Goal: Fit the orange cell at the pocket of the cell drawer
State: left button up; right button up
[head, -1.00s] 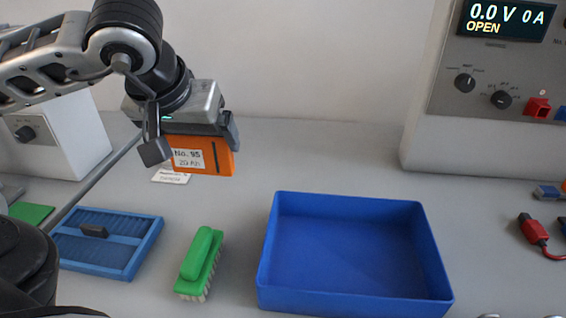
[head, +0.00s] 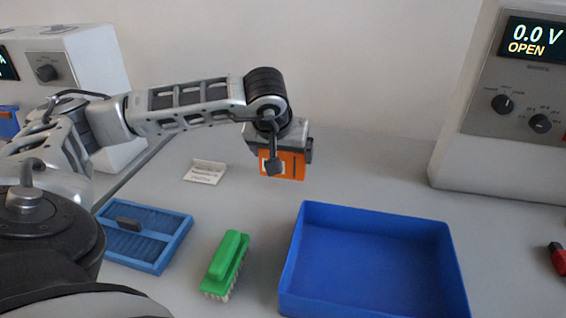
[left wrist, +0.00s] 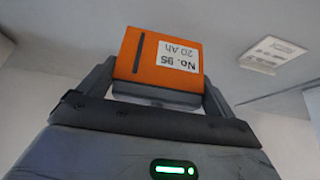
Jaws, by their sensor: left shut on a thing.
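The orange cell (head: 298,166) is a block with a white label; in the left wrist view the label on the cell (left wrist: 150,62) reads "No. 95, 20 Ah". My left gripper (head: 287,160) is shut on it, with a finger on each side, and holds it up above the grey bench, behind the blue bin. In the left wrist view the cell sits between the fingers of the gripper (left wrist: 158,88). I cannot make out a cell drawer or its pocket in these frames. My right gripper is not in view.
An empty blue bin (head: 455,262) stands at the front right. A green brush (head: 228,258) and a blue ribbed panel with a dark handle (head: 150,250) lie to its left. A white card (head: 205,172) lies farther back. Instrument housings (head: 460,150) stand at both sides.

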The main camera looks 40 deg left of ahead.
aim_at(282, 160)
pick_arm(q)
jog(key=f, duration=0.3)
jog(key=shift+w+a+f+p, duration=0.1)
jog(key=shift+w+f+p, duration=0.05)
jog(key=shift+w+p, duration=0.2)
jog(key=shift+f, duration=0.1)
jog(key=shift+f, duration=0.1)
jog(key=shift+s+f, duration=0.1)
jog(key=shift+f, duration=0.05)
jog(key=o, duration=1.7)
jog(key=shift+r, duration=0.3)
jog(key=v, duration=1.2)
jog(key=shift+f+b, duration=0.1)
jog(key=shift+b, duration=0.3)
